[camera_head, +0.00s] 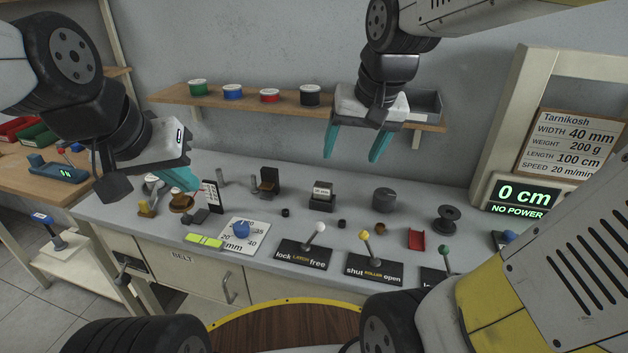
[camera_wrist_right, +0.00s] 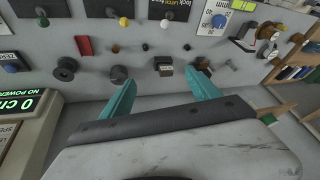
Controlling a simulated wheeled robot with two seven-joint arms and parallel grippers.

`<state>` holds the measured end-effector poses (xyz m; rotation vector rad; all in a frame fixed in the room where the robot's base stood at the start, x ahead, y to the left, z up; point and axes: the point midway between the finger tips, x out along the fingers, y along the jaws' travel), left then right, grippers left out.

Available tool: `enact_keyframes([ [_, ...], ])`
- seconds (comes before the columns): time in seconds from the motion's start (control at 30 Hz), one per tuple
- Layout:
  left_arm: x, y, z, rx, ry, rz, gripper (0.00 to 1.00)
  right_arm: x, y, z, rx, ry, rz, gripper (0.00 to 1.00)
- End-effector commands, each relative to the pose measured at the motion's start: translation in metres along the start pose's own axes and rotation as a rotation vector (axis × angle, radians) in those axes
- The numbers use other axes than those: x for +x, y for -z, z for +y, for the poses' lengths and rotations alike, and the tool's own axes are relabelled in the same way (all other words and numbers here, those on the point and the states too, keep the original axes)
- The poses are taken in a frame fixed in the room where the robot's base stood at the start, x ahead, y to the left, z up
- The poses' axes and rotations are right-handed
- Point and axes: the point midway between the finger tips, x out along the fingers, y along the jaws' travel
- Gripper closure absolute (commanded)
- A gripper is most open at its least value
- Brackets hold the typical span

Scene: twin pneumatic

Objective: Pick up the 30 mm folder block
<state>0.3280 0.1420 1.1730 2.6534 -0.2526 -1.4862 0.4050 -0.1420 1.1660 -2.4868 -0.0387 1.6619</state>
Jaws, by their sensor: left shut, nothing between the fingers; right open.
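A small dark block with a white label (camera_head: 322,195) stands on the grey bench, in the middle toward the back. It looks like the folder block, but its label is too small to read surely. It also shows in the right wrist view (camera_wrist_right: 164,66), just beyond and between my fingertips. My right gripper (camera_head: 354,145) is open and empty, with teal fingers hanging above and behind the block, apart from it. My left gripper (camera_head: 182,180) is shut and empty, over the left part of the bench.
Small rings and a red channel (camera_head: 416,239) lie nearby. Levers on black plates (camera_head: 305,254) line the front. A shelf with tins (camera_head: 232,92) runs behind.

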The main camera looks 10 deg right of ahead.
Motion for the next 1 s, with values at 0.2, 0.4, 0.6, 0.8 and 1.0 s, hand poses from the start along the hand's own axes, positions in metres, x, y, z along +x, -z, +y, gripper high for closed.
enact_keyframes([
  [0.2, 0.0, 0.0, 0.0, 0.0, 0.0, 0.0, 1.0, 0.025, 0.026, -0.004, 0.049, -0.038, -0.054, 0.29],
  [0.4, 0.0, 0.0, 0.0, 0.0, 0.0, 0.0, 1.0, 0.07, 0.059, -0.01, 0.124, -0.095, -0.126, 0.29],
  [0.6, 0.0, 0.0, 0.0, 0.0, 0.0, 0.0, 1.0, 0.136, 0.09, -0.019, 0.216, -0.166, -0.199, 0.29],
  [0.8, 0.0, 0.0, 0.0, 0.0, 0.0, 0.0, 1.0, 0.181, 0.102, -0.025, 0.274, -0.208, -0.235, 0.29],
  [1.0, 0.0, 0.0, 0.0, 0.0, 0.0, 0.0, 1.0, 0.2, 0.102, -0.024, 0.29, -0.22, -0.244, 0.29],
])
